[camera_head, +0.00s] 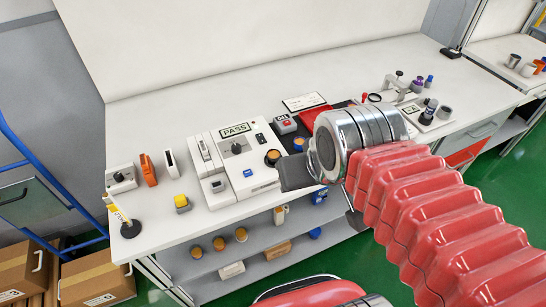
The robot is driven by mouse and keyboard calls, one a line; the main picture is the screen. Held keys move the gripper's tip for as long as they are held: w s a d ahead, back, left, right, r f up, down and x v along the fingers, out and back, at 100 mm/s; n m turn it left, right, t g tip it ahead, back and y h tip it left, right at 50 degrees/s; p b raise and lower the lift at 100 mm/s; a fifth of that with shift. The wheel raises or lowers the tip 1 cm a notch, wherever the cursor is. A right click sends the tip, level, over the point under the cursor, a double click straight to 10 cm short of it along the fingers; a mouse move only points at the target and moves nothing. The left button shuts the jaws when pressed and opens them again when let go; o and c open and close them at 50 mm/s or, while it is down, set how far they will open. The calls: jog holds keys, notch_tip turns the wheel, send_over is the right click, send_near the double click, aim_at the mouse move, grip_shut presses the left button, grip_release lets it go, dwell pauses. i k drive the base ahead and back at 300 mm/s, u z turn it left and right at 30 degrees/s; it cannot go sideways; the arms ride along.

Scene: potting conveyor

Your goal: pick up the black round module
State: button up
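A round black piece with an orange-brown top (272,157) sits at the right edge of the white tester with the PASS display (236,142). I cannot tell which of these is the black round module. My gripper (300,174) is over the table's front edge, right of the tester; its dark jaw hides what is behind it. Whether it holds anything is unclear.
The white table (400,60) has clear room at the back. A lower shelf (270,262) holds several small parts. Cardboard boxes (95,280) stand bottom left.

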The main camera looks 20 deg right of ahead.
aim_at(273, 156)
jog(key=k, duration=0.5)
jog(key=u, duration=2.75)
jog(key=k, duration=0.35)
jog(key=u, duration=0.15)
